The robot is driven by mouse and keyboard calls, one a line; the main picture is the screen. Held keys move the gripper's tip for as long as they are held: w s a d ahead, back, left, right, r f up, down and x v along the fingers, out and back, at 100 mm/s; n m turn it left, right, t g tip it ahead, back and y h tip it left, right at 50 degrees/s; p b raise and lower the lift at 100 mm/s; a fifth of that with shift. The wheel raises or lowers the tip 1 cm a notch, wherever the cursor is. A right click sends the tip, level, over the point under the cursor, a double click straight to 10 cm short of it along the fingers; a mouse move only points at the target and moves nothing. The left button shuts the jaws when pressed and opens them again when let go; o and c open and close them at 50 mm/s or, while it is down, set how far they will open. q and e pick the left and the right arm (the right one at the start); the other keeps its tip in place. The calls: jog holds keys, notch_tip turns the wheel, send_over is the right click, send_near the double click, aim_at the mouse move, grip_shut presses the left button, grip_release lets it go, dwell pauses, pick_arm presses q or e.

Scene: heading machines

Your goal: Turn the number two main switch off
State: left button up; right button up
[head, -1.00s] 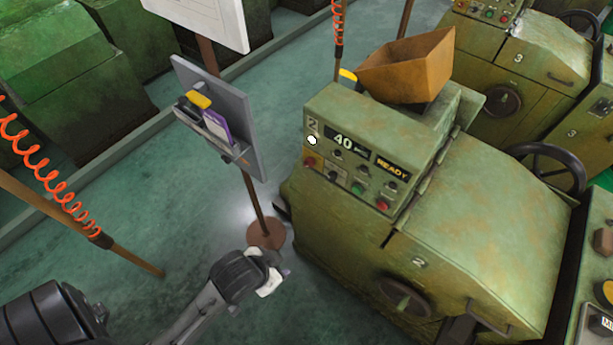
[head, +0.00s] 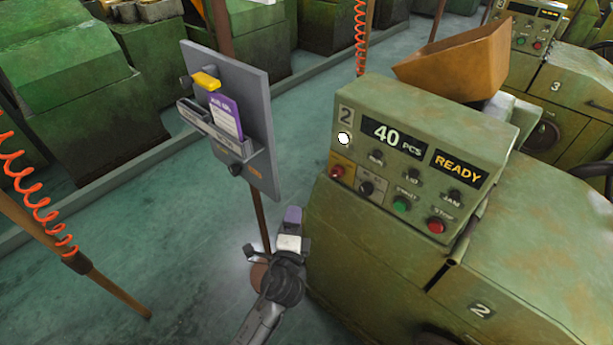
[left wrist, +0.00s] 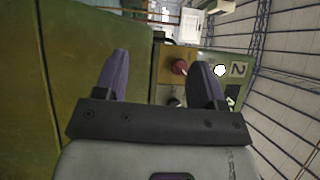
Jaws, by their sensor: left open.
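The number two machine (head: 400,180) stands right of centre in the head view, its panel lit with "40 PCS" and "READY". A red knob on a yellow plate (head: 338,171), which looks like the main switch, sits at the panel's lower left. Its lettering is too small to read. My left gripper (head: 271,232) is open and empty, left of the panel and below the red knob. In the left wrist view the red knob (left wrist: 180,67) shows between the open fingers (left wrist: 162,72), close to the right one and apart from them. My right gripper is not in view.
A black knob (head: 366,188), a green button (head: 401,204) and a red stop button (head: 437,225) sit right of the red knob. A grey board (head: 255,115) on a brown post stands left of my gripper. An orange-brown hopper (head: 455,65) is behind the panel.

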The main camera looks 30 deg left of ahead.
aim_at(333, 176)
pick_arm(q)
jog(key=d+r+m+t+h, duration=0.35)
jog(key=d+m+h, duration=0.2)
jog(key=m, duration=0.65)
jog(key=x, duration=1.4)
jog(key=shift+w+a+f, duration=0.15)
jog(key=shift+a+f, duration=0.05)
jog(key=shift+a, duration=0.05)
jog(key=c, duration=0.9)
